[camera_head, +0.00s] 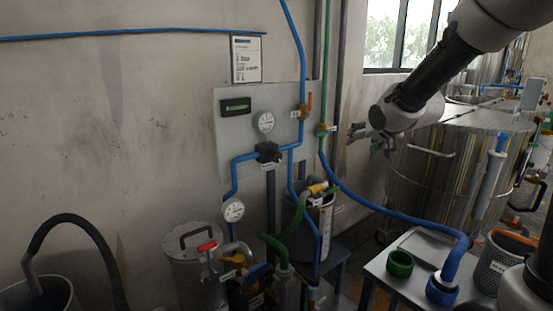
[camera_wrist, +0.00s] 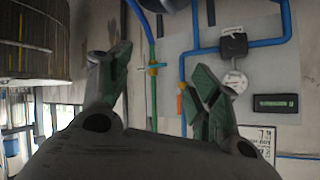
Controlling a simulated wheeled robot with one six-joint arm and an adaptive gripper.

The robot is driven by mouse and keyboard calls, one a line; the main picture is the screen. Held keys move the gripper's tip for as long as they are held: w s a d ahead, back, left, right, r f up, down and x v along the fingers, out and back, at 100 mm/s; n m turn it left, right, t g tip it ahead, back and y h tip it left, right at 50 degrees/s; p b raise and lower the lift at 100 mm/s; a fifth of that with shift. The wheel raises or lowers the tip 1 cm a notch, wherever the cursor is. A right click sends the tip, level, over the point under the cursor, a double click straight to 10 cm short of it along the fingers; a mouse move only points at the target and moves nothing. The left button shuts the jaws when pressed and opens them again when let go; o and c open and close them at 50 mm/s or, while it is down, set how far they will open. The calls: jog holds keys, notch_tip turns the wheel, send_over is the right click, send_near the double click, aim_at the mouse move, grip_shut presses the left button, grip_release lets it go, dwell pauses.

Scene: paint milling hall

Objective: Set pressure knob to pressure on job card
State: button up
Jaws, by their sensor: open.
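The job card (camera_head: 247,60) hangs on the wall above the grey panel; its print is too small to read. It also shows in the wrist view (camera_wrist: 258,143), upside down. A dark regulator block (camera_head: 268,153) sits on the blue pipe below a round white gauge (camera_head: 265,122); I cannot make out its pressure knob clearly. My gripper (camera_head: 370,138) is open and empty, in the air right of the panel, apart from the regulator.
A small dark display (camera_head: 235,106) is left of the gauge. Blue and green pipes with valves run between panel and gripper. A second gauge (camera_head: 233,210) and a lidded pot (camera_head: 196,265) stand below. A steel tank (camera_head: 455,165) and a table (camera_head: 385,262) are at right.

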jog(key=w+a+f+t+y, duration=0.1)
jog(key=w+a+f+y, duration=0.15)
jog(key=w+a, duration=0.35)
jog(key=w+a+f+t+y, duration=0.1)
jog(key=w+a+f+y, duration=0.1)
jog(key=w+a+f, duration=0.3)
jog(key=t+y, duration=0.1)
jog(key=y, duration=0.3)
send_near(278, 158)
jog(key=x, duration=0.4)
jog(key=shift+m, duration=0.4)
jog(key=x, duration=0.7)
jog(key=shift+w, duration=0.15)
jog(key=c, duration=1)
